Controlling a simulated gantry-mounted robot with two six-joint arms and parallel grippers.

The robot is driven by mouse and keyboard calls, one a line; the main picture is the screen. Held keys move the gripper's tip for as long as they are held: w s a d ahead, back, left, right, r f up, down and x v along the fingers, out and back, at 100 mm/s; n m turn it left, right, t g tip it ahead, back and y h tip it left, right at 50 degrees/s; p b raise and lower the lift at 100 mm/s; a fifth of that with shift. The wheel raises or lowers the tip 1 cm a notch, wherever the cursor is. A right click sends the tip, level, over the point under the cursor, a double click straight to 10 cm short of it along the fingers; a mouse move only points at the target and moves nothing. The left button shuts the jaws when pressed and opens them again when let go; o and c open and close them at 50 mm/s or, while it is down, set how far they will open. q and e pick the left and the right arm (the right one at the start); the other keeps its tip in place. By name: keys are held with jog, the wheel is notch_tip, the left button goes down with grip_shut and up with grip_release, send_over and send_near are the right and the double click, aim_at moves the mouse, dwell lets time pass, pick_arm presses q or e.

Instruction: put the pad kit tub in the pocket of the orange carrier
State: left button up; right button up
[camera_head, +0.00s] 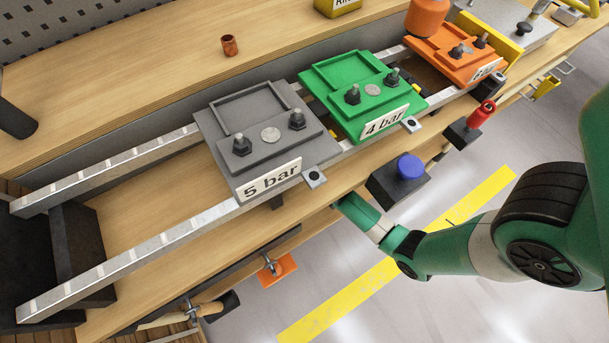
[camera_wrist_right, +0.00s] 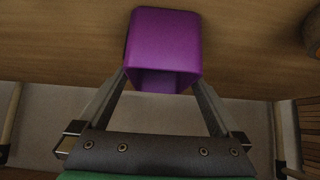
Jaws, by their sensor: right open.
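A purple open tub (camera_wrist_right: 163,40), which looks like the pad kit tub but shows no label, is in the right wrist view. My right gripper (camera_wrist_right: 160,80) is open, with its fingertips at either side of the tub's near end. I cannot tell whether they touch it. In the head view my right arm reaches under the bench edge, so its gripper and the purple tub are hidden. The orange carrier (camera_head: 442,46) sits on the rails at the upper right, with dark knobs and a white label. My left gripper is not in view.
The green "4 bar" carrier (camera_head: 340,73) and the grey "5 bar" carrier (camera_head: 213,128) share the rails (camera_head: 130,253). An orange rounded object (camera_head: 427,16) stands at the orange carrier's back edge. A blue button box (camera_head: 398,182) and a red-knobbed part (camera_head: 472,125) line the front.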

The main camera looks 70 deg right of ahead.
jog(key=b+x, duration=0.1)
jog(key=x, duration=0.2)
jog(key=shift+f, duration=0.25)
jog(key=shift+w+d+b, duration=0.15)
jog(key=shift+w+b, duration=0.05)
jog(key=shift+b, duration=0.1)
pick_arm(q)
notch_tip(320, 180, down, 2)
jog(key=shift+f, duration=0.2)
pick_arm(e)
jog(key=shift+r, duration=0.1)
jog(key=shift+c, duration=1)
jog(key=c, duration=1.2)
